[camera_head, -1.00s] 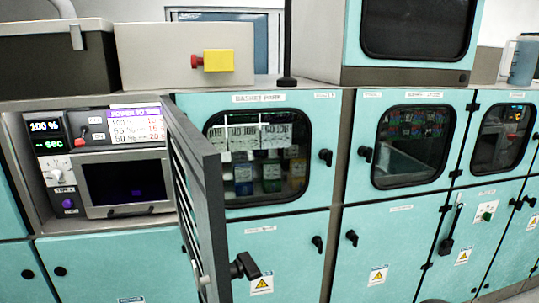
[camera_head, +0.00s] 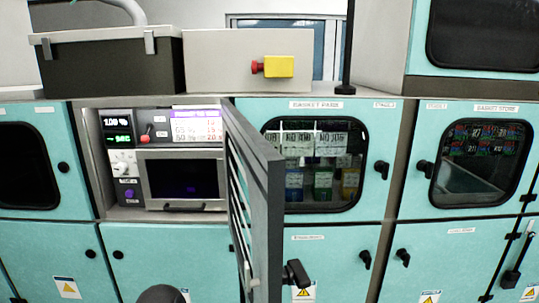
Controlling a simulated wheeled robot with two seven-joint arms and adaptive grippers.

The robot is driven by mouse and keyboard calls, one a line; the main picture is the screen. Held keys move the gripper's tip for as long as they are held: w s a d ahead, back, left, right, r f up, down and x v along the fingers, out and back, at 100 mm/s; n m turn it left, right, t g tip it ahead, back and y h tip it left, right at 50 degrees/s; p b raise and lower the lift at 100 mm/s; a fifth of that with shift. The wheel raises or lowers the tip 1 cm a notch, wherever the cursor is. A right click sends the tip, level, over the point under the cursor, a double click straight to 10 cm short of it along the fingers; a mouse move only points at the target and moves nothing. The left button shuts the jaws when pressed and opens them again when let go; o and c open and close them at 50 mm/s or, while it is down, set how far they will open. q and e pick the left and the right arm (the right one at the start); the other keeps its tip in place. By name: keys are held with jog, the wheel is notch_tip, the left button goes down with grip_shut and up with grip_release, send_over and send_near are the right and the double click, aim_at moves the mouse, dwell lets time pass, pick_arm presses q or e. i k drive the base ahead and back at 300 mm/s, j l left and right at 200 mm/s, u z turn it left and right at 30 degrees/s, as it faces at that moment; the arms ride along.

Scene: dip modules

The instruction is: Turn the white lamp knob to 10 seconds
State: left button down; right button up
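The white lamp knob (camera_head: 122,163) is on the left control strip of the lamp unit (camera_head: 184,178), inside an open bay in the teal cabinet wall. Above the knob are a small screen reading about 100 % (camera_head: 117,117) and a green seconds readout (camera_head: 119,139), too blurred to read. A purple button (camera_head: 129,194) is below the knob. Nothing touches the knob. Neither gripper can be made out. A dark rounded shape at the bottom edge may be part of my arm, but I cannot tell.
A red toggle (camera_head: 147,134) is above the lamp unit's dark window. A dark toolbox (camera_head: 108,62) and a yellow box with a red button (camera_head: 279,67) are above.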

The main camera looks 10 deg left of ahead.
aim_at(122, 167)
jog(key=u, duration=1.45)
